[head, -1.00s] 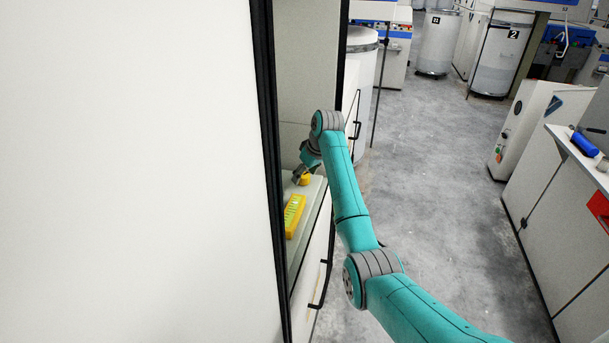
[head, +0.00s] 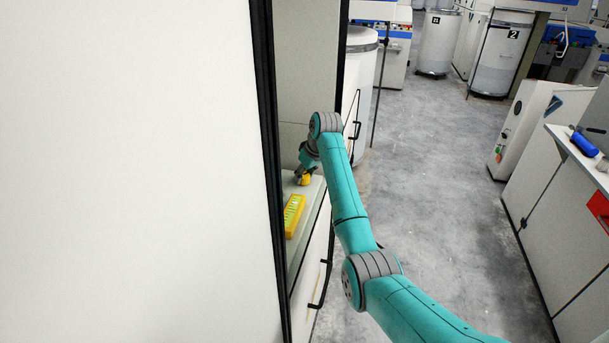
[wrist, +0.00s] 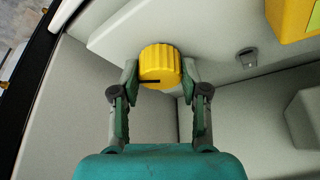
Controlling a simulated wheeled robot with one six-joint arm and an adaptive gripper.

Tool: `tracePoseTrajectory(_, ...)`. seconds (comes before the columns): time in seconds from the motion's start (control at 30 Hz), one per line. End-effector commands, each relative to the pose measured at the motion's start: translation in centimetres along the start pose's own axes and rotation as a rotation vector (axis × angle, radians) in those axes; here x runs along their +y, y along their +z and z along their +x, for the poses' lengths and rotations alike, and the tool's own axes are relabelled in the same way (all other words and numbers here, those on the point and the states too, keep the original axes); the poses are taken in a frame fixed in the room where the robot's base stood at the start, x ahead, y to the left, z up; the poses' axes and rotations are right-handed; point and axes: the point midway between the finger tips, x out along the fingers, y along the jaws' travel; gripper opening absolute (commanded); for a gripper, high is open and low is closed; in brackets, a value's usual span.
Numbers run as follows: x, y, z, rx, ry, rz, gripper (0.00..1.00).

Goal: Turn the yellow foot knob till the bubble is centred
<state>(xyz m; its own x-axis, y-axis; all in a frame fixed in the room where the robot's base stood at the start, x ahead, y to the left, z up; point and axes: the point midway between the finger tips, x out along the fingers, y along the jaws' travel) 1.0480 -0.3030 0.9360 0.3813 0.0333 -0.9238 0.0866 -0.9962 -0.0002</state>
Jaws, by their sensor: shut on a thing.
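The yellow foot knob (wrist: 160,64) is ribbed and has a short black mark on its face, in the wrist view. My gripper (wrist: 160,80) has a finger on each side of it and is shut on it. In the head view the knob (head: 305,181) shows at the tip of my gripper (head: 303,174). A yellow level (head: 294,217) with a bright green vial strip lies on the pale ledge (head: 310,205), nearer than the knob. The bubble is too small to make out. Part of the level (wrist: 297,18) shows at the wrist view's top right.
A large white panel (head: 130,170) with a dark edge stands close on the left. A black door handle (head: 320,285) is below the ledge. In the wrist view, a small metal fitting (wrist: 247,56) sits right of the knob. The grey floor (head: 440,200) to the right is clear.

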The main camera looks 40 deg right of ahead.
Motion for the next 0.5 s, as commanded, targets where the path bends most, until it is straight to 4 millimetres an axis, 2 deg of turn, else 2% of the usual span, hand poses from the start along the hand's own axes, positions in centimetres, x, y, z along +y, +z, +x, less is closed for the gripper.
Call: tracePoseTrajectory(0.5, -0.32, -0.07, 0.06, 0.000, 0.157, 0.374, 0.10)
